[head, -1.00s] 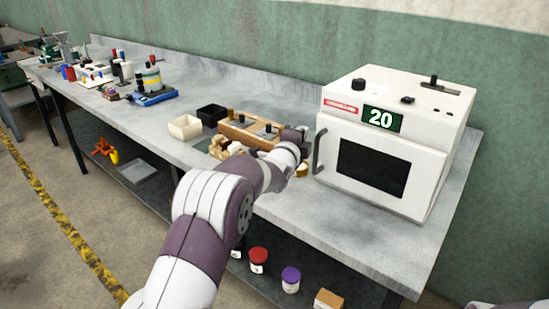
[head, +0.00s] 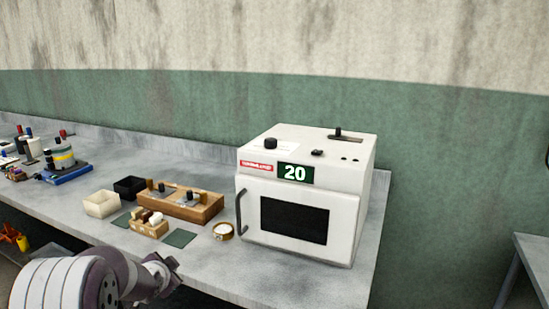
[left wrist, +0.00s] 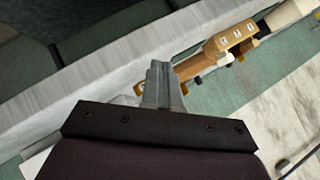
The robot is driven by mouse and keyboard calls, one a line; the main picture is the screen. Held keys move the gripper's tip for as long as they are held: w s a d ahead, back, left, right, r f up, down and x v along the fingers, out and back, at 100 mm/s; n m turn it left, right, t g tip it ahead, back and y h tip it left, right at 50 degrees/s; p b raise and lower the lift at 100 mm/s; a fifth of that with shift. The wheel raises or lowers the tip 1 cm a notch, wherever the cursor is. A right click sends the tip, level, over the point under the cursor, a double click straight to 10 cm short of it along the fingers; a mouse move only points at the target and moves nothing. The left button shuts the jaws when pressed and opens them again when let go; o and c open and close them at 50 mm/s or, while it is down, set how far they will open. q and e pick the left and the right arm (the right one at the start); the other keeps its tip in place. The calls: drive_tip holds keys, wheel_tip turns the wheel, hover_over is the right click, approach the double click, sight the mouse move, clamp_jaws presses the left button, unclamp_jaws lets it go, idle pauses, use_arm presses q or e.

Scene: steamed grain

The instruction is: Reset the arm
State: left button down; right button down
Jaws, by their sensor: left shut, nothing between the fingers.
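My left arm comes in at the lower left of the head view. Its gripper (head: 165,272) is over the front edge of the grey bench (head: 225,278). In the left wrist view the two grey fingers (left wrist: 160,72) are together with nothing between them. A small wooden block with markings (left wrist: 236,40) lies beyond the fingertips in that view. My right gripper is out of view.
A white oven (head: 345,215) with a "20" display stands on the right, door shut.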

use_arm(q)
drive_tip(key=s+d+f+n+g+h, duration=0.1)
drive_tip(key=s+d+f+n+g, duration=0.15)
drive_tip(key=s, duration=0.75)
drive_tip(key=s+d+f+n+g, duration=0.2)
drive_tip(key=s+d+n+g, duration=0.15)
drive_tip(key=s, duration=0.65)
drive_tip(key=s+d+f+n+g+h, duration=0.15)
drive_tip(key=s+d+g, duration=0.25)
drive_tip(key=s, duration=0.6)
wheel_tip(320, 180, up, 14)
drive_tip(key=d+p, duration=0.1)
drive_tip(key=p, duration=1.3)
drive_tip(key=shift+s+d+r+t+y, duration=0.15)
drive_tip(key=shift+s+t+y, duration=0.25)
drive_tip(key=shift+s+y, duration=0.05)
drive_tip(key=c, duration=1.8)
unclamp_jaws()
